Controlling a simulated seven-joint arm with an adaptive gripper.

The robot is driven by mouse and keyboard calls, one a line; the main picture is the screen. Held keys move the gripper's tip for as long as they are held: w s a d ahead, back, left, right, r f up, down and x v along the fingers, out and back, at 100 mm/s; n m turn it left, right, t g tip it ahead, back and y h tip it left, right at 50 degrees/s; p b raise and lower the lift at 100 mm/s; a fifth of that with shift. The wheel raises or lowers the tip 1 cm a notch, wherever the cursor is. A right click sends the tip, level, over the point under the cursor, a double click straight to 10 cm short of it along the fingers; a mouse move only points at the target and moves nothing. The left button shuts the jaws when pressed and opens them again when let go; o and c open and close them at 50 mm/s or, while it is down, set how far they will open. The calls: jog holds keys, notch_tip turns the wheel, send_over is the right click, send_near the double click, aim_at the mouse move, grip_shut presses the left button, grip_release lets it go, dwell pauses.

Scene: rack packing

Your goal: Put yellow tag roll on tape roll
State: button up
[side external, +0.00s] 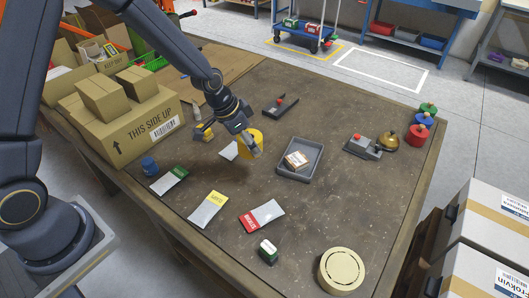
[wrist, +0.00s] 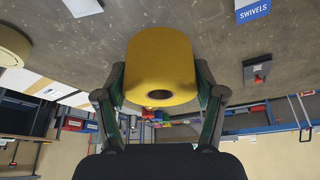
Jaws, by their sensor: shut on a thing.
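The yellow tag roll (side external: 251,137) is held by my gripper (side external: 252,150) above the table, left of the grey tray. In the wrist view the yellow tag roll (wrist: 160,65) sits between the two fingers of my gripper (wrist: 160,90), with its dark core hole facing the camera. The tape roll (side external: 341,270), a wide cream ring, lies flat near the table's front edge at lower right. A cream round shape at the wrist view's left edge (wrist: 12,50) looks like the same tape roll. My gripper is well apart from it.
A grey tray (side external: 300,173) with a small box stands mid-table.

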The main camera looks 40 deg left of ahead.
jog(key=s+d+r+m+g+h, duration=0.1)
jog(key=s+d+r+m+g, duration=0.3)
jog(key=s+d, duration=0.7)
jog(key=s+d+r+m+t+h, duration=0.1)
jog(key=s+d+m, duration=0.7)
jog(key=d, duration=0.6)
jog(key=n, duration=0.1)
send_near(349, 270)
jog(key=shift+d+f, duration=0.6)
jog(key=shift+d, duration=0.1)
jog(key=shift+w+d+f, duration=0.2)
jog(key=shift+d+f, duration=0.05)
jog(key=shift+f, duration=1.8)
jog(key=shift+f, duration=0.1)
jog(key=o, duration=1.1)
jog(key=shift+o, duration=0.2)
